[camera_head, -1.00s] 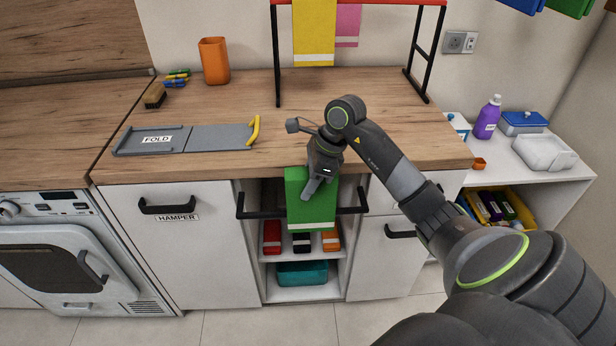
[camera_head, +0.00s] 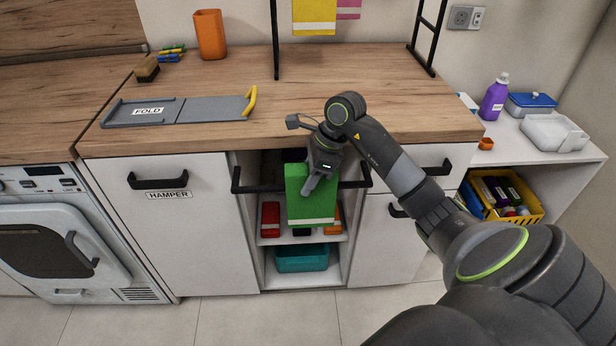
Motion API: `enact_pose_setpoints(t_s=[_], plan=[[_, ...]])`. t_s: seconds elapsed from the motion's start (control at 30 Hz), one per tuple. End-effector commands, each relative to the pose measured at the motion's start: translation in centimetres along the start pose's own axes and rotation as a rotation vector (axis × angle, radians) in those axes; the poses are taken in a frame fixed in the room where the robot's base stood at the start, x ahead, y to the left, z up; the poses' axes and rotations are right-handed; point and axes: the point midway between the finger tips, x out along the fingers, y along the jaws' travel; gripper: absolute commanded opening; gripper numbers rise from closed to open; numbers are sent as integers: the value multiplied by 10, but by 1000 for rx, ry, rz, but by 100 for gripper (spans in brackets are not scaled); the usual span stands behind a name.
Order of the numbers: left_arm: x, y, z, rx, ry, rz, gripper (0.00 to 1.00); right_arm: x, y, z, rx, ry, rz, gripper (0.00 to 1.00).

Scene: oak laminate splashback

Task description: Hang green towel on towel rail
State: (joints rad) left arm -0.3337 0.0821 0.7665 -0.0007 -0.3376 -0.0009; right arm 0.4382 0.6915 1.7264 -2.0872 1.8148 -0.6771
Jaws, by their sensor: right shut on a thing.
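The green towel (camera_head: 312,205), with a pale stripe near its lower edge, hangs folded and upright in front of the open shelf bay. My right gripper (camera_head: 311,187) is shut on its upper part, with a finger showing across its front. The black towel rail (camera_head: 262,188) runs across the bay, fixed at both ends. The towel hides the middle of the rail and its top edge stands above the bar. I cannot tell whether the towel is over the bar or only in front of it. My left gripper is not in view.
Red, dark and orange folded items (camera_head: 270,218) and a teal bin (camera_head: 302,258) sit on shelves behind the towel. The hamper door (camera_head: 180,225) is left of the bay. A grey folding board (camera_head: 185,110) lies on the worktop (camera_head: 230,85) above.

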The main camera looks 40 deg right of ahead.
Motion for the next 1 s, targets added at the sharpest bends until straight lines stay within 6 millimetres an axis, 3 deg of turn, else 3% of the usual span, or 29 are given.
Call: enact_pose_setpoints(t_s=[0.2, 0.5, 1.0], plan=[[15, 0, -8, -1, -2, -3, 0, 20, 0, -8, -1, 0, -1, 5], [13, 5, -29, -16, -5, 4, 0, 36, 0, -15, -1, 0, -1, 5], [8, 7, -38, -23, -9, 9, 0, 40, 0, -17, 0, 0, -1, 5]])
